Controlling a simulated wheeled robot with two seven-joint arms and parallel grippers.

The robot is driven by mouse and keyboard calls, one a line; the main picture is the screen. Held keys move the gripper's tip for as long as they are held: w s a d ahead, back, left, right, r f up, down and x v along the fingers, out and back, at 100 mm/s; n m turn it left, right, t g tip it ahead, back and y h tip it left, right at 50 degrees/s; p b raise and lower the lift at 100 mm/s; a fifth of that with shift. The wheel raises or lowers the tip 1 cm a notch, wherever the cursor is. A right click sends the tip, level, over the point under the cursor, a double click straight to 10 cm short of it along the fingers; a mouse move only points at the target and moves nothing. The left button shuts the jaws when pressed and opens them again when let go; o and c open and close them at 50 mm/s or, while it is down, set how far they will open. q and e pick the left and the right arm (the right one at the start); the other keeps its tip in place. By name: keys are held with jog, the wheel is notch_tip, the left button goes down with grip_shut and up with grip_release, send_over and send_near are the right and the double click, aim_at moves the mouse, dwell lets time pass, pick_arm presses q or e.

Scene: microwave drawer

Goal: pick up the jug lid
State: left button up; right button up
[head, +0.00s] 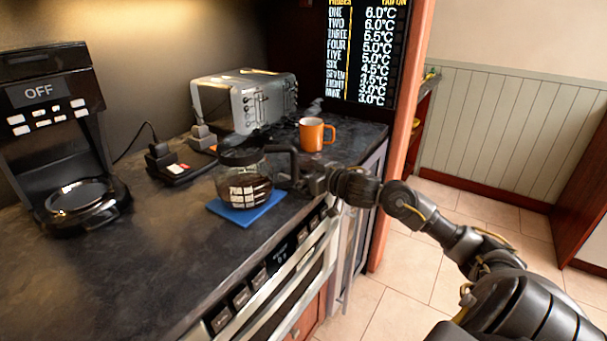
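A glass jug (243,183) with dark liquid stands upright on a blue mat (262,210) near the counter's front edge. Its black top (240,152) looks like the jug lid, sitting on the rim. The jug's black handle (285,151) points right. My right gripper (297,180) is at the jug's right side, by the handle and below the lid's height. Its fingers blend with the dark handle, so I cannot tell whether they are open, shut or touching it. My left gripper is out of view.
A coffee machine (52,120) stands at the left. A silver toaster (245,100) is behind the jug, and an orange mug (312,134) is behind it to the right. A small black device (178,168) lies left of the jug. The front left counter (120,270) is clear.

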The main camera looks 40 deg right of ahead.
aim_at(304, 167)
jog(key=c, duration=0.6)
jog(key=shift+c, duration=0.2)
jog(key=shift+r, duration=0.25)
notch_tip(304, 167, up, 3)
jog(key=shift+s+r+p, duration=0.1)
jog(key=shift+r+p, duration=0.05)
jog(key=shift+p, duration=0.45)
jog(key=s+r+p, duration=0.1)
jog(key=s+r, duration=0.3)
jog(key=shift+s+r, duration=0.1)
jog(key=shift+r, duration=0.25)
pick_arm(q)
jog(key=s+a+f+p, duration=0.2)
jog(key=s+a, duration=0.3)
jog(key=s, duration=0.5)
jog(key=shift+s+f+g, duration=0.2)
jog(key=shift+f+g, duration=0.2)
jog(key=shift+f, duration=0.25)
pick_arm(e)
jog(key=s+r, duration=0.4)
jog(key=s, duration=0.5)
jog(key=shift+s+r, duration=0.2)
jog(key=shift+s, duration=0.1)
